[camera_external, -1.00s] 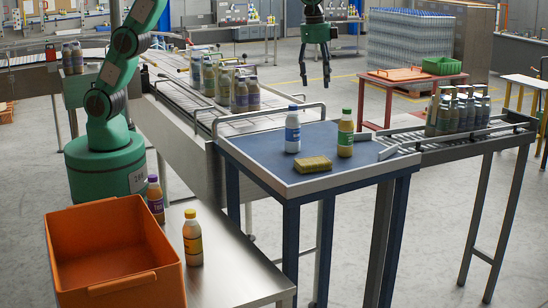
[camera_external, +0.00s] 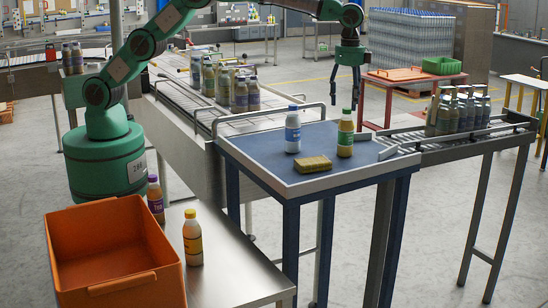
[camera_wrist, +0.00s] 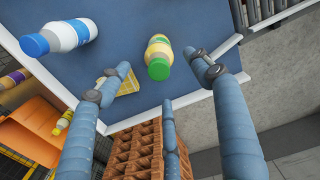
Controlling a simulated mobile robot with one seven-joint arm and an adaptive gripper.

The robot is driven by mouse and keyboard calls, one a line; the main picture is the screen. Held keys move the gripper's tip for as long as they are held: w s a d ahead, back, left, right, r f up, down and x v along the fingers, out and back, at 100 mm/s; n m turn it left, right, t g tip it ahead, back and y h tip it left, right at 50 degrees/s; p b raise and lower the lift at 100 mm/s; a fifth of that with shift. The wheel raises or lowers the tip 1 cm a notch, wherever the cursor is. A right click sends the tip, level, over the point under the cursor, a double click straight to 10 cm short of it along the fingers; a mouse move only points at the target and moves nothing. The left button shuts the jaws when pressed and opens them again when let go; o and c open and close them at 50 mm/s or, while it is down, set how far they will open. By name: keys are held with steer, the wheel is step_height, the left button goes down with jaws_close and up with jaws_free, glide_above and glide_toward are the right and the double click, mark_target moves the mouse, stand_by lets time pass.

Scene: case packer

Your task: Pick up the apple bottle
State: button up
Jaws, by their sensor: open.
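The likely apple bottle (camera_external: 345,138), with a green cap and yellowish body, stands upright on the blue-topped table (camera_external: 255,142); I cannot read its label. In the wrist view the green-capped bottle (camera_wrist: 158,58) is seen from above, near the ends of my fingers. My gripper (camera_external: 347,88) is open and empty in the external view, above and apart from the bottle. In the wrist view its blue-grey fingers (camera_wrist: 157,66) are spread, with nothing between them held.
A blue-capped white bottle (camera_external: 292,132) and a yellow sponge-like block (camera_external: 313,164) stand near it on the table. A raised metal rim edges the table. Conveyors with bottles (camera_external: 462,112) lie right and behind. An orange bin (camera_external: 120,284) is front left.

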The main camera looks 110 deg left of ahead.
mark_target(348, 109)
steer(key=shift+f, duration=4.3)
steer(key=shift+w+f+p, duration=0.1)
steer(key=shift+f+p, duration=0.2)
steer(key=shift+f, duration=2.3)
steer(key=c, duration=1.5)
steer(key=shift+r, duration=0.1)
steer(key=shift+r, duration=4.95)
